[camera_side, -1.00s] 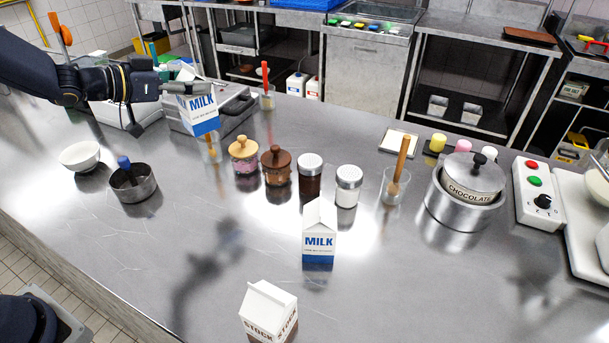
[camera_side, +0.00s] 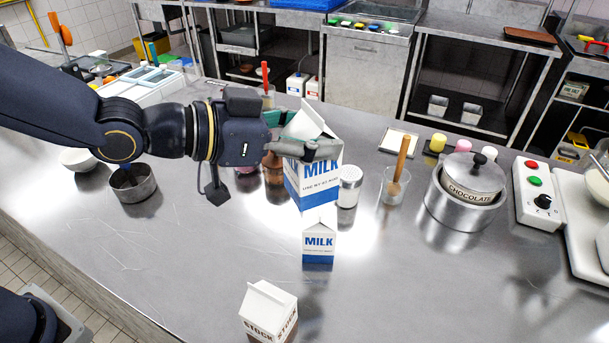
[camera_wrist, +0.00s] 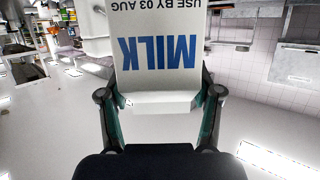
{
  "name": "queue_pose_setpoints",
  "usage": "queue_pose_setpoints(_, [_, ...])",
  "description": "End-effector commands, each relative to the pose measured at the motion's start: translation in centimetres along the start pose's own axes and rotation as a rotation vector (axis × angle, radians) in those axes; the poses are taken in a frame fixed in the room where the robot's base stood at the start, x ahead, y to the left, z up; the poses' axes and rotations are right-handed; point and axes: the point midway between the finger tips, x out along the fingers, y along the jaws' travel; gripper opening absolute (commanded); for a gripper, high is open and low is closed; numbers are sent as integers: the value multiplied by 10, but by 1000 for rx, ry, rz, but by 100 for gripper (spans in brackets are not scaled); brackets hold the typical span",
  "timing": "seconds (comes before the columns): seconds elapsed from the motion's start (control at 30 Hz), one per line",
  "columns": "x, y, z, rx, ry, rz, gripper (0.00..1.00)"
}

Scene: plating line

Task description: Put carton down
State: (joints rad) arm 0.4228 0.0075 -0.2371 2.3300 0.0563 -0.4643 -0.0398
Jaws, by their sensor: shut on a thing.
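My gripper (camera_side: 308,135) is shut on a white and blue milk carton (camera_side: 316,183) and holds it in the air above the steel counter (camera_side: 190,255). The held carton is tilted slightly in the side view. In the wrist view the carton (camera_wrist: 160,55) sits between the fingers with its MILK lettering upside down. A second milk carton (camera_side: 319,243) stands upright on the counter, just below the held one in the side picture. A stock carton (camera_side: 268,312) stands nearer the front edge.
A glass jar (camera_side: 348,187), a beaker with a wooden-handled tool (camera_side: 396,186) and a chocolate pot (camera_side: 466,203) stand to the right. A metal pan (camera_side: 133,185) and white bowl (camera_side: 76,160) are at left. The front left counter is clear.

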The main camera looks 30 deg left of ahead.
Motion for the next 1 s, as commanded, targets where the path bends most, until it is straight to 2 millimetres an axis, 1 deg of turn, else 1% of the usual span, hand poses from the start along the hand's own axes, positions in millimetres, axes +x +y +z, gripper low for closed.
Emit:
queue_pose_setpoints(0.03, [-2,21,1,7,5,25,0])
queue_pose_setpoints(0.1, [-5,40,6,13,5,45,0])
queue_pose_setpoints(0.23, [-12,68,12,23,6,74,0])
queue_pose_setpoints(0.37, [-17,88,18,29,7,98,0])
queue_pose_setpoints(0.4, [-14,87,26,29,1,93,0])
queue_pose_setpoints(0.6, [-6,86,53,30,1,93,0])
queue_pose_setpoints(0.77, [1,86,64,28,5,92,0])
queue_pose_setpoints(0.87, [16,86,68,27,6,92,0])
queue_pose_setpoints(0.97, [42,86,71,26,5,92,0])
queue_pose_setpoints(1.0, [53,86,73,27,4,91,0])
